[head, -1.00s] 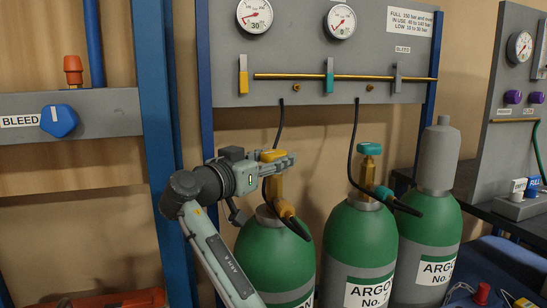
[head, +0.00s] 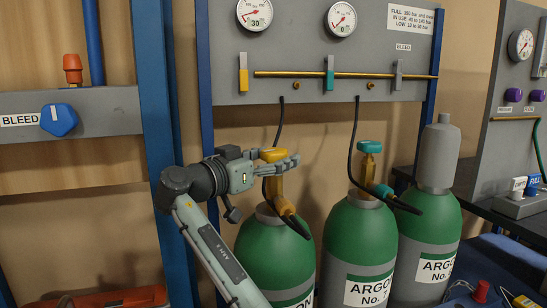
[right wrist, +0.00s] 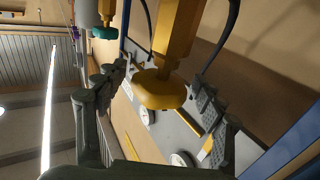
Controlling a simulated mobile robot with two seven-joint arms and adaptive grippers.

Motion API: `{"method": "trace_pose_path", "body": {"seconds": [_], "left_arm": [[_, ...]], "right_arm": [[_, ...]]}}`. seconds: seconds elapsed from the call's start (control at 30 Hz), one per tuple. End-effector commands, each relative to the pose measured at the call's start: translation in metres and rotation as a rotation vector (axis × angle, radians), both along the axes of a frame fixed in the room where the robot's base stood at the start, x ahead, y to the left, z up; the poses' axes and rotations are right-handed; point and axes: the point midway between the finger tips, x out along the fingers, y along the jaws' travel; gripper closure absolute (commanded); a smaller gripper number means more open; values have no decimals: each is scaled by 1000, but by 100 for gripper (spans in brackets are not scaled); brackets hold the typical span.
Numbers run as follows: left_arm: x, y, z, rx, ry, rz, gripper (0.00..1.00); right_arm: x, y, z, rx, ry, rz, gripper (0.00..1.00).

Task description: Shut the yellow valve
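The yellow valve knob (head: 273,154) tops a brass-yellow valve on the leftmost green cylinder (head: 272,258). My right gripper (head: 284,164) is at this knob, coming in from the left. In the right wrist view the knob (right wrist: 158,90) sits between the two spread fingers of the right gripper (right wrist: 160,78). A gap shows on each side of the knob, so the gripper is open around it. Part of the valve body is hidden behind the fingers in the head view. My left gripper is in neither view.
A second cylinder (head: 357,248) with a teal knob (head: 370,147) stands to the right, then a grey-capped cylinder (head: 429,225). Black hoses (head: 353,145) run up to the gauge panel (head: 300,85). A blue post (head: 153,100) stands left of the cylinders, close to my right arm.

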Motion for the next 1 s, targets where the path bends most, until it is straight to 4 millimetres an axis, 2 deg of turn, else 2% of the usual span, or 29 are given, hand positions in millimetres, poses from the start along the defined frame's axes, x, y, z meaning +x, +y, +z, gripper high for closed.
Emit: {"method": "trace_pose_path", "body": {"seconds": [0.23, 0.37, 0.8, 1.0], "left_arm": [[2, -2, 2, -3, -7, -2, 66], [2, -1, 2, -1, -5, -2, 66], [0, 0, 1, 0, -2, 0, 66], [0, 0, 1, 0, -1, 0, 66]], "right_arm": [[-1, 1, 2, 0, -4, 2, 30], [-8, 8, 3, -2, -5, 4, 30], [-74, 63, 3, -2, -6, 3, 30], [-90, 75, 2, 0, -4, 1, 30]]}}
